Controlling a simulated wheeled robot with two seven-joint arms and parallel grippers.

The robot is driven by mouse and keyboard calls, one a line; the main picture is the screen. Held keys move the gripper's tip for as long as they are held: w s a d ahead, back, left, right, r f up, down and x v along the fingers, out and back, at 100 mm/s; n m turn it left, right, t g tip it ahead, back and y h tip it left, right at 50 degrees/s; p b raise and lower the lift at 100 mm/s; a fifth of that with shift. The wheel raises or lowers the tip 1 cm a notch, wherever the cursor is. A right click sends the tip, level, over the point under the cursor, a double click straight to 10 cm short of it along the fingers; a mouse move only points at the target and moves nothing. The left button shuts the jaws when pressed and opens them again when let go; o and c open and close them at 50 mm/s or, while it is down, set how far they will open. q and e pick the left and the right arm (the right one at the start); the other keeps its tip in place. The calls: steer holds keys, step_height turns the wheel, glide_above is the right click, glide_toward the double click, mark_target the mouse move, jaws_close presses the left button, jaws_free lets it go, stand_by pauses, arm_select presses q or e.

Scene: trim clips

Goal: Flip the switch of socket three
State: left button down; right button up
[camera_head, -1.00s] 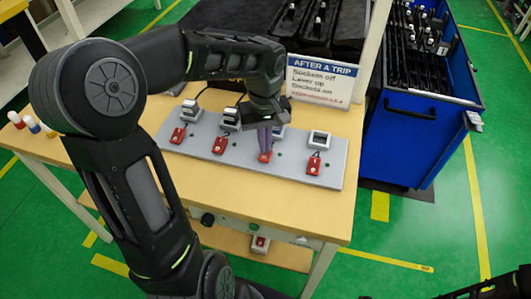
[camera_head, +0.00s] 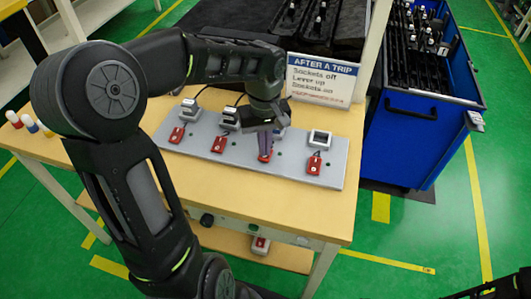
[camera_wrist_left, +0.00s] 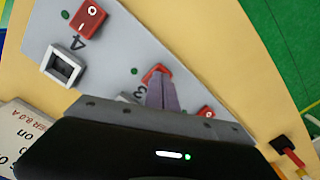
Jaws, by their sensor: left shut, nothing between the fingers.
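A grey panel (camera_head: 185,146) on the bench carries a row of sockets, each with a red switch in front. The third switch (camera_head: 265,158) from the left is mostly covered by my left gripper (camera_head: 265,154). In the left wrist view the shut, empty fingers (camera_wrist_left: 163,94) are over the red switch (camera_wrist_left: 152,69) beside the printed 3, hiding part of it. I cannot tell whether they touch it or how its rocker lies. Socket three is mostly hidden by the gripper. My right gripper is out of sight; only a dark part of my right arm shows at bottom right.
Neighbouring switches two (camera_head: 219,144) and four (camera_head: 314,164) are close by. Socket four (camera_head: 320,139) is empty; sockets one (camera_head: 189,107) and two (camera_head: 230,118) hold plugs. A sign (camera_head: 321,79) stands behind the panel. A blue cart (camera_head: 420,140) is at right.

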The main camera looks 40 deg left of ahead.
arm_select(q)
steer(key=shift+f+b, duration=0.45)
steer(key=shift+f, duration=0.1)
steer(key=shift+r+p, duration=2.5)
steer(key=shift+r, duration=1)
